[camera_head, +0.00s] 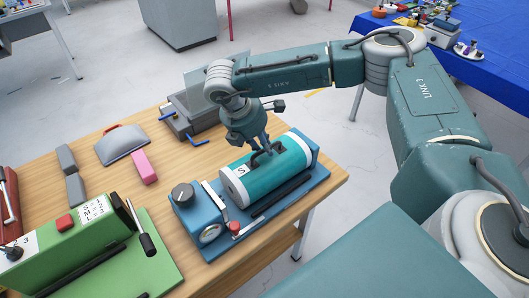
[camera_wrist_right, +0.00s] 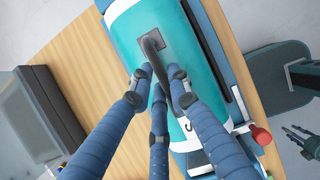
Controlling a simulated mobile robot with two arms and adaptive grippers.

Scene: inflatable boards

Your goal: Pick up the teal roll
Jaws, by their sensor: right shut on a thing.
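The teal roll (camera_head: 265,172) is a cylinder with pale ends, a dark handle on top and a white label with an "S". It lies on a blue board (camera_head: 207,250) on the wooden table. My right gripper (camera_head: 263,147) is over the roll and shut on its dark handle. In the right wrist view, the fingers of the gripper (camera_wrist_right: 157,85) close around the handle (camera_wrist_right: 152,45) of the teal roll (camera_wrist_right: 130,35). The roll still appears to rest on the board.
A green board (camera_head: 110,265) with a lever stands at the front left. A grey clamp-like block (camera_head: 190,117), a pink block (camera_head: 144,167), a grey dome-shaped thing (camera_head: 121,146) and grey blocks (camera_head: 67,160) lie behind on the wooden table (camera_head: 330,178). The table's right edge is close to the roll.

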